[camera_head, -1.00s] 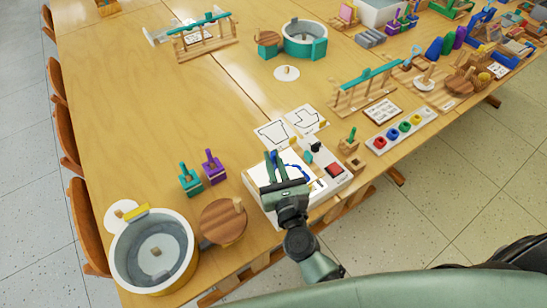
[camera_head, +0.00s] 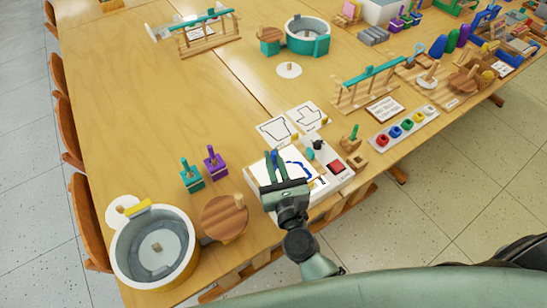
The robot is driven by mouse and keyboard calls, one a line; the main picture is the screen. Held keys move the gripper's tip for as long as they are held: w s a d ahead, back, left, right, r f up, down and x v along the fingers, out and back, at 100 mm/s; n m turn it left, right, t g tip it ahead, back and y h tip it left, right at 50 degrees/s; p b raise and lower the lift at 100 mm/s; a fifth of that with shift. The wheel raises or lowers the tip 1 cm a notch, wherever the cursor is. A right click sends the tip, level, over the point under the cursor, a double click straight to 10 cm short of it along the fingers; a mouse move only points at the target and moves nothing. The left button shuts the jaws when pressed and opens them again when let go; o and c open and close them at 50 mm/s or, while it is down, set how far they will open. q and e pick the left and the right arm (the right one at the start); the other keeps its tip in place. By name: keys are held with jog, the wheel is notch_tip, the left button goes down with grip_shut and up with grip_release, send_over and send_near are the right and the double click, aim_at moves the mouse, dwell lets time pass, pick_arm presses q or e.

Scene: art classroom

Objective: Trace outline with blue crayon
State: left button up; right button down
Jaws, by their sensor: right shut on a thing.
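A white drawing board (camera_head: 330,184) with paper lies at the table's near edge. A blue line (camera_head: 298,166) runs over the paper's upper right part, beside a dark printed outline. My right gripper (camera_head: 274,158) is over the left part of the paper, shut on the blue crayon (camera_head: 275,155), of which only a little blue shows between the fingers. Whether the tip touches the paper is hidden. My left gripper is not in view.
Two outline cards (camera_head: 274,131) lie behind the board. A red block (camera_head: 336,166) and a black knob (camera_head: 318,144) are at its right side.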

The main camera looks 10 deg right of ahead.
aim_at(274, 161)
jog(key=shift+s+a, duration=0.4)
jog(key=shift+s, duration=0.15)
dwell(0.4)
jog(key=shift+s+b, duration=0.35)
jog(key=shift+s, duration=0.2)
dwell(0.4)
jog(key=shift+s+d, duration=0.1)
jog(key=shift+s, duration=0.05)
jog(key=shift+s+d, duration=0.15)
jog(key=shift+s, duration=0.3)
dwell(0.6)
jog(key=shift+s+d+b, duration=0.1)
jog(key=shift+s+b, duration=0.15)
jog(key=shift+b, duration=0.1)
jog(key=shift+s+d, duration=0.1)
jog(key=shift+s, duration=0.25)
jog(key=shift+s+d+f+b, duration=0.1)
jog(key=shift+s+b, duration=0.2)
jog(key=shift+s, duration=0.05)
dwell(0.8)
